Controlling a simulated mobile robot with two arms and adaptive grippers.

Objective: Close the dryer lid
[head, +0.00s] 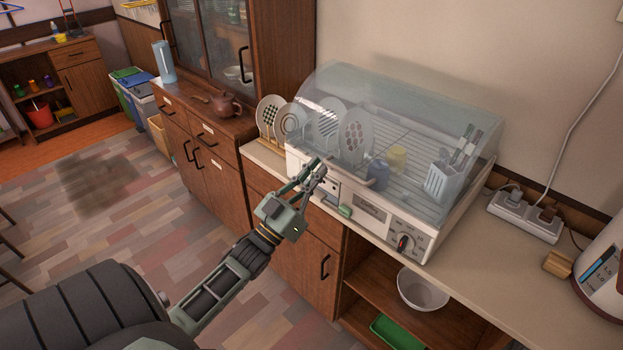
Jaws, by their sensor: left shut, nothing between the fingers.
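The white dish dryer (400,226) sits on the counter against the wall. Its clear curved lid (400,105) is down over the rack, with its front edge low along the dryer's front. I cannot tell whether that edge is fully seated. My left gripper (318,165) is shut and empty. It is at the left part of the dryer's front, by the lid's lower front edge; I cannot tell if it touches. My right gripper is not in view.
A power strip (524,215) and a kettle (602,268) are at right. A teapot (226,105) stands on the left cabinet.

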